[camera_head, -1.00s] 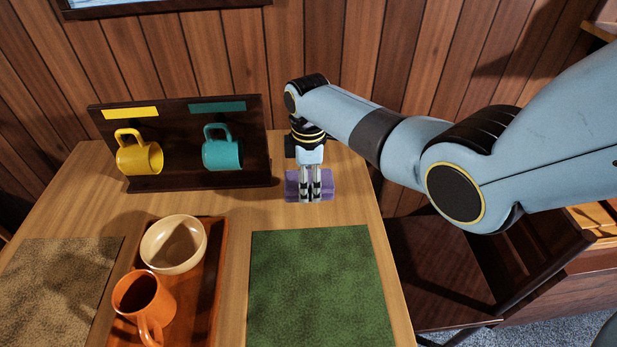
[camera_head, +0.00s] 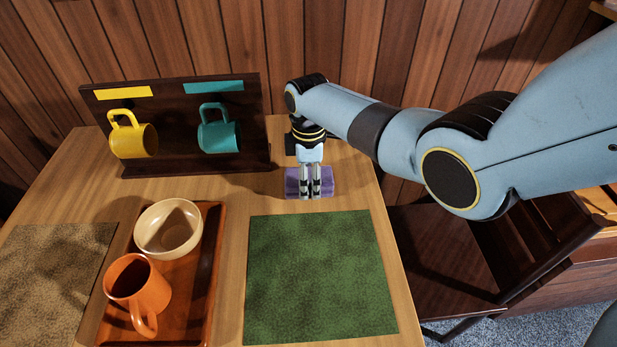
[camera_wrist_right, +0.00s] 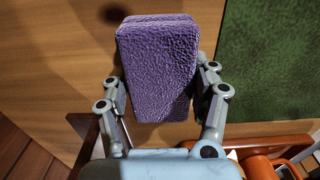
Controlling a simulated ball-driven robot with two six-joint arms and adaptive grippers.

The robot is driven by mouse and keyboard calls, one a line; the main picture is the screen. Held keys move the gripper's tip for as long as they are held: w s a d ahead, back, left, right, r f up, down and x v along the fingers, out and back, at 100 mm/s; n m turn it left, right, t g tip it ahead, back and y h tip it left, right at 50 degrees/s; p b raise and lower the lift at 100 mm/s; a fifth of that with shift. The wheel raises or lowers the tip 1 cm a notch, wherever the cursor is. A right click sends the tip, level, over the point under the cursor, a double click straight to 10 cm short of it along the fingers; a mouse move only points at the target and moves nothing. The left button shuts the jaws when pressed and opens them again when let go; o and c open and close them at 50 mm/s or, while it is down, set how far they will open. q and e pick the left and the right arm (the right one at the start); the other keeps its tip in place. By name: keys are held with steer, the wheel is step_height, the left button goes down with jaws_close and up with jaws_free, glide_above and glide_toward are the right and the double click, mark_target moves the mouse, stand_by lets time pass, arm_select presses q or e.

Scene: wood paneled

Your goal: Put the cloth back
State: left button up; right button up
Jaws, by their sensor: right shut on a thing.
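The purple folded cloth (camera_head: 292,182) is at the back right of the table, behind the green mat. My right gripper (camera_head: 311,190) points down over it and is shut on it, with a finger on each side. In the right wrist view the cloth (camera_wrist_right: 157,65) is a thick purple block between the fingers of the right gripper (camera_wrist_right: 160,95). I cannot tell whether the cloth touches the table. My left gripper is not in view.
A dark rack (camera_head: 255,120) holds a yellow mug (camera_head: 134,140) and a teal mug (camera_head: 218,136) to the left. A wooden tray (camera_head: 190,290) carries a cream bowl (camera_head: 168,229) and an orange mug (camera_head: 137,285). The green mat (camera_head: 320,275) is bare. A dark chair (camera_head: 440,260) stands right.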

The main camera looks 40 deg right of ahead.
steer(key=shift+f, duration=0.3)
steer(key=o, duration=1.5)
steer(key=shift+r, duration=0.15)
step_height(320, 180, up, 12)
steer(key=shift+f, duration=0.1)
